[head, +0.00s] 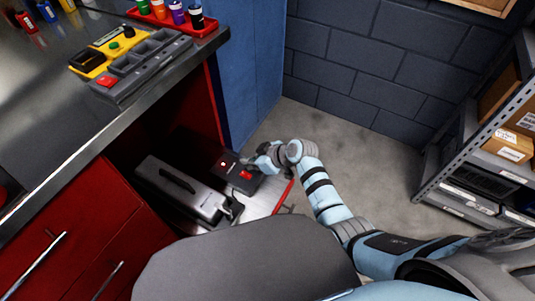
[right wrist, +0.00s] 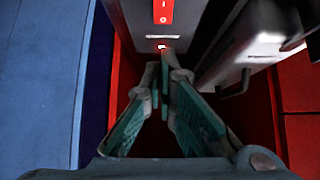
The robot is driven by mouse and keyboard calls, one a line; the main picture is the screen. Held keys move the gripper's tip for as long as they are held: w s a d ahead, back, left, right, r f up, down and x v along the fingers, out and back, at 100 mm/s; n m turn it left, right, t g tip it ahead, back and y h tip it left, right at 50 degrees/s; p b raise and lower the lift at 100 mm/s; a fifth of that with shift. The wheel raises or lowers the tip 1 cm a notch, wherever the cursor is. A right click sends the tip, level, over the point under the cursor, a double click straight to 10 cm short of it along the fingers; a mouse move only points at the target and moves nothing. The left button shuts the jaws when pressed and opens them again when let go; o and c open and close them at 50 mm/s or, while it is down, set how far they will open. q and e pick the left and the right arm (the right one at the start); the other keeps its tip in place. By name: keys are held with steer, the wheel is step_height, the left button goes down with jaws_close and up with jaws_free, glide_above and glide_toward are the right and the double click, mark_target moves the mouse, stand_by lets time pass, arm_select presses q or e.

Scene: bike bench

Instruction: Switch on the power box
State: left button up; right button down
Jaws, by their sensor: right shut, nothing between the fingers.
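The power box (head: 233,182) is a dark box low inside the red bench's open bay. A red switch (head: 246,175) and a small red light show on it. In the right wrist view, the red switch (right wrist: 163,12) is cut by the top edge and bears white marks. A small lit spot (right wrist: 162,47) shows below it on the power box's face (right wrist: 140,22). My right gripper (head: 259,165) is shut and empty, close beside the box. In the right wrist view its fingertips (right wrist: 158,70) point at the box, just below the lit spot; contact cannot be told. My left gripper is out of view.
A grey case with a handle (head: 170,196) sits left of the power box, close to my gripper's path. The blue panel (head: 248,65) stands behind the bay. The bench top (head: 50,125) overhangs it. Shelving with boxes (head: 512,145) stands right; the floor (head: 370,150) between is clear.

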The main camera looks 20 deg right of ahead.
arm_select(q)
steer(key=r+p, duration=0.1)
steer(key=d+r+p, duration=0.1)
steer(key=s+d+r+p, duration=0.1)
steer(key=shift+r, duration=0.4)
arm_select(e)
steer(key=f+v, duration=0.1)
steer(key=v, duration=0.7)
steer(key=shift+s+d+r, duration=0.2)
steer(key=shift+s+d, duration=0.35)
steer(key=shift+s, duration=0.05)
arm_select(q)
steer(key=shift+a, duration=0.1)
arm_select(e)
steer(key=shift+w, duration=0.1)
